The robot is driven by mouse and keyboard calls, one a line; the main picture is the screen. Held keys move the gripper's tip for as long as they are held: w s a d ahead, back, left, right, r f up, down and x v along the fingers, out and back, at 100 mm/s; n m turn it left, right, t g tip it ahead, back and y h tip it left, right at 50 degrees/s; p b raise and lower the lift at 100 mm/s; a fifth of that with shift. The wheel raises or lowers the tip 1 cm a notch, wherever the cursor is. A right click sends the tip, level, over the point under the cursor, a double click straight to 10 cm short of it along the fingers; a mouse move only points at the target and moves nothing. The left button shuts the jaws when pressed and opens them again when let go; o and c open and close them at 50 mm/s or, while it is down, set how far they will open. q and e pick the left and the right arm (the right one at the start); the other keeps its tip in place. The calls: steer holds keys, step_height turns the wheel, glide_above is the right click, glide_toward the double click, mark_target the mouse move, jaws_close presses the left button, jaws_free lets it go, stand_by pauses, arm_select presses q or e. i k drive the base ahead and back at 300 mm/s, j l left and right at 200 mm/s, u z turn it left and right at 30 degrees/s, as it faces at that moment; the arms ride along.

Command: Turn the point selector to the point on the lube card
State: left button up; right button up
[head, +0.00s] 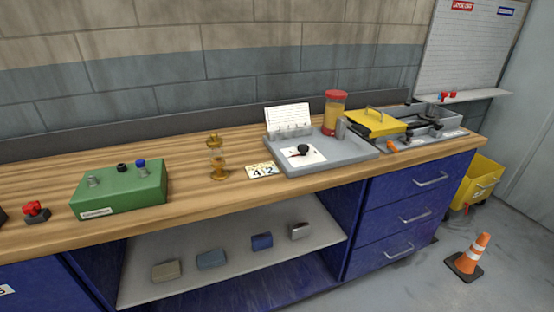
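A black knob (303,149), which looks like the point selector, sits on a white plate (314,157) on a grey tray-like base (345,152). Which way it points is too small to tell. A white card with lines of small writing (287,114) stands upright at the back of that base; its text cannot be read. A small pale card (262,170) with large dark digits, seemingly 4 and 2, lies on the bench in front of the base's left corner. I cannot tell which is the lube card. Neither gripper is in view.
A jar with a red lid (335,112) stands on the base. Right of it are a yellow lid (375,122) and a grey box (433,117). A brass fitting (218,160), green box (120,188) and red switch (36,211) are left on the wooden bench (190,202). An orange cone (474,254) is on the floor.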

mark_target(303, 148)
steer(key=i+l+u, duration=0.1)
steer(key=l, duration=0.3)
steer(key=i+l+u, duration=0.1)
steer(key=i+l, duration=0.15)
steer(key=l, duration=0.15)
steer(key=i+l+u, duration=0.1)
steer(key=l, duration=0.3)
steer(key=i+l, duration=0.15)
steer(key=l, duration=0.3)
steer(key=i+l+u, duration=0.15)
steer(key=l, duration=0.3)
steer(key=i+l+u, duration=0.1)
steer(key=l, duration=0.3)
steer(key=i+l+u, duration=0.1)
steer(key=l, duration=0.35)
